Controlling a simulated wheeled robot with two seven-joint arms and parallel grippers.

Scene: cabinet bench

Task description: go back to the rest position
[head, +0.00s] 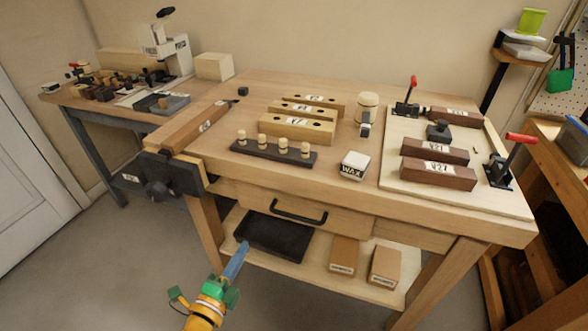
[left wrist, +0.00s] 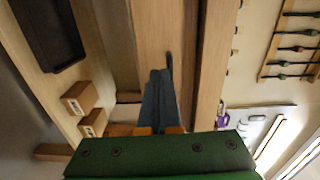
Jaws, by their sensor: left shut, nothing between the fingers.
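My left gripper (head: 242,248) is in front of the bench at its lower left, with its blue fingers pointing up toward the bench. In the left wrist view its fingers (left wrist: 160,75) are together with nothing between them. The workbench (head: 375,207) stands ahead, and its drawer (head: 345,220) with a black handle (head: 300,213) looks closed. The gripper appears apart from the handle and from the dark tray (head: 275,238) on the lower shelf. My right gripper is not in view.
A vise (head: 170,178) sticks out at the bench's left corner. Two cardboard boxes (head: 343,254) (head: 385,266) stand on the lower shelf. Floor at the left is clear.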

